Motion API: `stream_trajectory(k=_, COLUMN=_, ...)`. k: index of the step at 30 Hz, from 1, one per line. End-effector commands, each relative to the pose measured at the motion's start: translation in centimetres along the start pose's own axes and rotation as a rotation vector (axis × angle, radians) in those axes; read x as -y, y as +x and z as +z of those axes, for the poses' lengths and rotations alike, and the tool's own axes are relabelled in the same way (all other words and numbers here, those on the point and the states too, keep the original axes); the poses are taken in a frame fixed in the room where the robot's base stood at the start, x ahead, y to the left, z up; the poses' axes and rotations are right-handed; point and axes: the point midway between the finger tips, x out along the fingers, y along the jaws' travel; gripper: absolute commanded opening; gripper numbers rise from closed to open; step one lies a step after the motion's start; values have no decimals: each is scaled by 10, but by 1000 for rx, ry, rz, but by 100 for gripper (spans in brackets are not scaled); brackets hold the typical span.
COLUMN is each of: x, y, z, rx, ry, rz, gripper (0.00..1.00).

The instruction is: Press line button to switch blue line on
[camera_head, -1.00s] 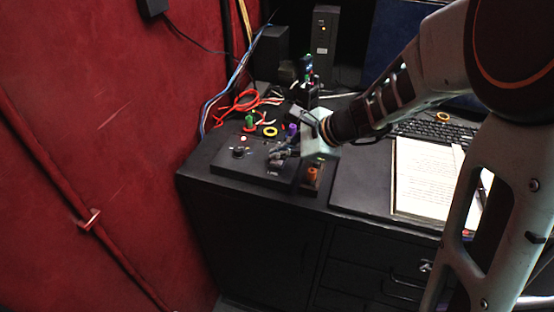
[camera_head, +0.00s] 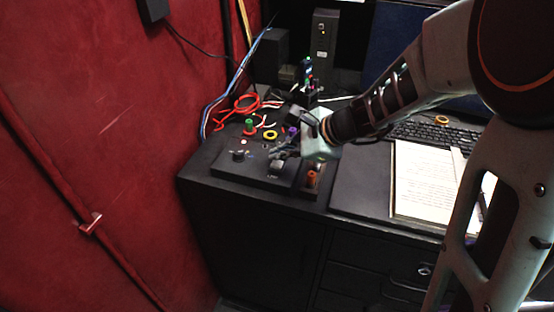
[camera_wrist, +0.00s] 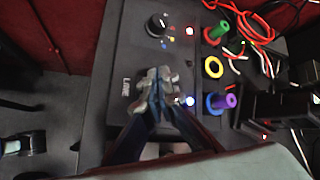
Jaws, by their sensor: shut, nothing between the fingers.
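A black control panel (camera_head: 225,170) lies on the cabinet top; it also shows in the wrist view (camera_wrist: 118,60) with a printed LINE label (camera_wrist: 125,87). My gripper (camera_head: 277,155) is shut and empty over the right part of this panel. In the wrist view my gripper's fingertips (camera_wrist: 155,88) are together just right of the LINE label and cover what lies beneath. Whether they touch the panel I cannot tell. A small bluish-white light (camera_wrist: 190,101) glows beside the fingertips.
Papers (camera_head: 425,180) lie further right.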

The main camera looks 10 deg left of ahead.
Motion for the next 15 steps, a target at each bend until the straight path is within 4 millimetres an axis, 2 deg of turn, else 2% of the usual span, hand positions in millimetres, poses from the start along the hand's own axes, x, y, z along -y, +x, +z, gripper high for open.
stream_trajectory(k=15, x=6, y=-8, z=6, rx=1, ry=-1, rz=-1, gripper=0)
